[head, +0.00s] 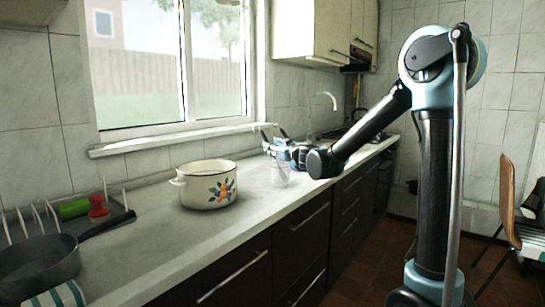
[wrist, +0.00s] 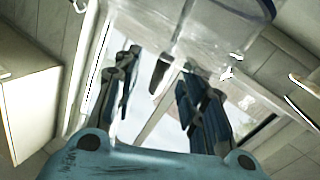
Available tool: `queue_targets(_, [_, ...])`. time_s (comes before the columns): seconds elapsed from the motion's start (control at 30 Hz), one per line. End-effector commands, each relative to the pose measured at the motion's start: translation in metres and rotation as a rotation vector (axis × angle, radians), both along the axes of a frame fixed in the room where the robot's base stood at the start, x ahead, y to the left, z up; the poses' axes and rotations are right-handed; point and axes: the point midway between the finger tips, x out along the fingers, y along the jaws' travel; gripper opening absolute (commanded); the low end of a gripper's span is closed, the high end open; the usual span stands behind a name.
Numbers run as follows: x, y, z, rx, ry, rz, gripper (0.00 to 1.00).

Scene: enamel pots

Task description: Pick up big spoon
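I cannot clearly pick out a big spoon in either view. My gripper (head: 275,133) is above the counter, beyond the white pot, with its fingers tilted upward. In the wrist view my gripper (wrist: 160,88) is open, its two dark fingers apart. A thin dark piece (wrist: 160,74) shows between them in that view; I cannot tell whether it is a utensil or whether it touches a finger. A clear glass container (head: 280,174) stands on the counter just below my gripper. A clear see-through shape (wrist: 190,30) fills the top of the wrist view.
A white enamel pot (head: 208,186) with painted flowers stands on the counter (head: 205,232), left of my gripper. A window (head: 165,65) and a tiled wall are behind. A chair (head: 519,205) stands at right.

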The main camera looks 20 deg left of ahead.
Motion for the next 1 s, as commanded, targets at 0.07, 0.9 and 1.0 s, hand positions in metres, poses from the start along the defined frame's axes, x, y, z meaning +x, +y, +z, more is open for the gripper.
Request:
queue_targets(0.07, [0.005, 0.010, 0.001, 0.000, 0.000, 0.001, 0.38])
queue_targets(0.9, [0.025, 0.034, 0.003, 0.000, 0.000, 0.000, 0.00])
queue_targets(1.0, [0.026, 0.034, 0.003, 0.000, 0.000, 0.000, 0.00])
